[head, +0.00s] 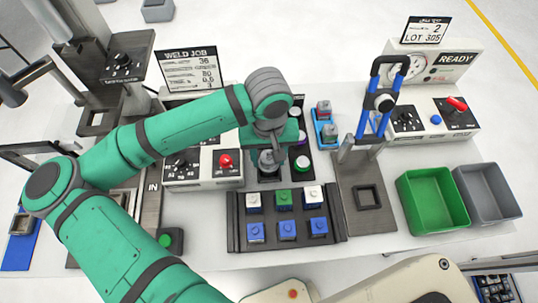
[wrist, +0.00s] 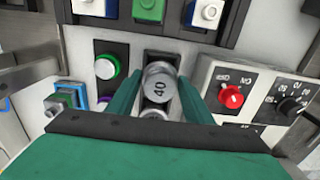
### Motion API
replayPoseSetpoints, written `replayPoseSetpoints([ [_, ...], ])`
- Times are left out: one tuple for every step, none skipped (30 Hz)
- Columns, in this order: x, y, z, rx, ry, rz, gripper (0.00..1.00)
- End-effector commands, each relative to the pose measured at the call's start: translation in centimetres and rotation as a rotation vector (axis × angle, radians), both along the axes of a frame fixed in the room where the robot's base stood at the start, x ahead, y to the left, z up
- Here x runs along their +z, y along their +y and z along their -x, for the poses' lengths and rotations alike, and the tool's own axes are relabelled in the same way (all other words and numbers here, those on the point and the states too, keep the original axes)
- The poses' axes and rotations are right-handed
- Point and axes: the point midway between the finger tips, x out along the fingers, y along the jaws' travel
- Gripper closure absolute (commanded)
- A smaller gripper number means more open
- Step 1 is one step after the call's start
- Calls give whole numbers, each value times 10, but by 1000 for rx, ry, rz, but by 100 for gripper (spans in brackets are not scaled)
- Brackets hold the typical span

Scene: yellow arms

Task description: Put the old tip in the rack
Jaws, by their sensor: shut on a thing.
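My gripper (head: 268,160) is shut on a grey metal cylinder, the tip (wrist: 158,86), marked "40" on its end. In the wrist view one green finger is on each side of it. Another round metal piece shows just below the tip in that view. The tip is over a narrow dark holder (wrist: 160,57) beside the control box; I cannot tell whether it is seated or raised. Next to it, a dark rack (head: 299,148) carries round pieces, white, purple and green-ringed. My gripper partly hides this area in the head view.
A dark tray (head: 237,225) with white, green and blue blocks is in front. A control box (head: 203,172) with a red switch is at left. A blue-handled tool (head: 388,95) stands at right, near green (head: 430,205) and grey (head: 487,200) bins.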

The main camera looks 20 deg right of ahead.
Motion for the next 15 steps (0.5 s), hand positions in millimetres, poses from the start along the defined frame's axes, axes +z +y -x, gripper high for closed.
replayPoseSetpoints([
  [0, 0, 0, 0, -1, 0, 88],
  [0, 0, 0, 0, -1, 0, 88],
  [1, 0, 0, 1, -1, 0, 88],
  [1, 1, 0, 2, -1, 0, 88],
  [0, 1, -1, 2, -1, 0, 88],
  [0, 2, -1, 4, -1, 0, 88],
  [-1, 2, -1, 4, -1, 0, 88],
  [-2, 2, -1, 4, -1, -1, 88],
  [-2, 2, -1, 4, 0, 0, 49],
  [-2, 2, -1, 4, 0, 0, 42],
  [-2, 2, -1, 4, 0, 0, 35],
  [-2, 2, -1, 5, 0, 0, 35],
  [-2, 2, -1, 5, 0, 0, 35],
  [-2, 2, -1, 5, 0, 0, 35],
  [-2, 2, -1, 6, 0, 0, 35],
])
